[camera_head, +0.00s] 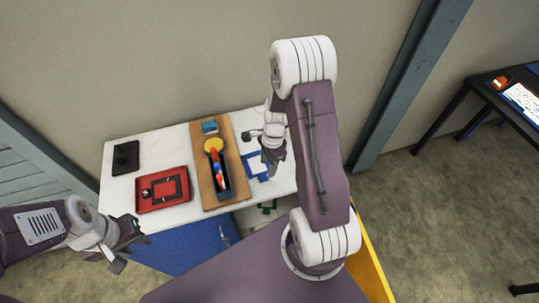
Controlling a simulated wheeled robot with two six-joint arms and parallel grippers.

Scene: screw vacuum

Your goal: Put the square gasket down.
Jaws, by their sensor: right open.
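A dark square outline, which looks like the square gasket (164,189), lies in the red tray (177,206) on the left part of the white table. A blue square frame (250,163) lies on the table right of the wooden board, partly hidden by my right gripper. My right gripper (271,168) is open above the table beside this frame; I see nothing held in it, though its fingers are small and dark here. My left gripper (134,251) looks open and empty in front of the table's front left edge, away from the tray.
The wooden board (203,184) holds a dark tray with a yellow round part (213,145) and red and blue pieces. A blue item (209,127) sits at its far end. A black flat item (125,156) lies at the back left. Clear white tabletop (165,150) shows behind the red tray.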

